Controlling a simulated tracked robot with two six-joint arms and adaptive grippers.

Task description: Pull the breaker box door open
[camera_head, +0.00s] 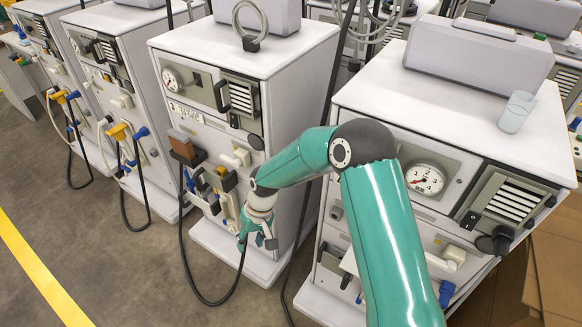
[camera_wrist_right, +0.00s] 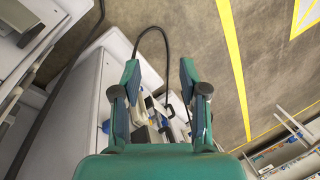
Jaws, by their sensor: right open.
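I cannot pick out a breaker box door with certainty. The middle dialysis machine (camera_head: 282,150) has a front panel with a dark handle (camera_head: 222,95) beside a slatted vent (camera_head: 243,97). My right arm reaches across from the lower right to that machine's lower front. My right gripper (camera_head: 258,236) is down beside its lower fittings, below and apart from the panel handle. In the right wrist view the right gripper (camera_wrist_right: 160,75) has its two fingers apart, with nothing clearly held between them. The left gripper is out of view.
A white machine with a round gauge (camera_head: 426,178) stands close on the right, partly behind my arm. More machines (camera_head: 120,60) stand in a row at the left. A black cable (camera_head: 190,270) loops to the floor. Open floor with a yellow line (camera_head: 40,270) lies at the lower left.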

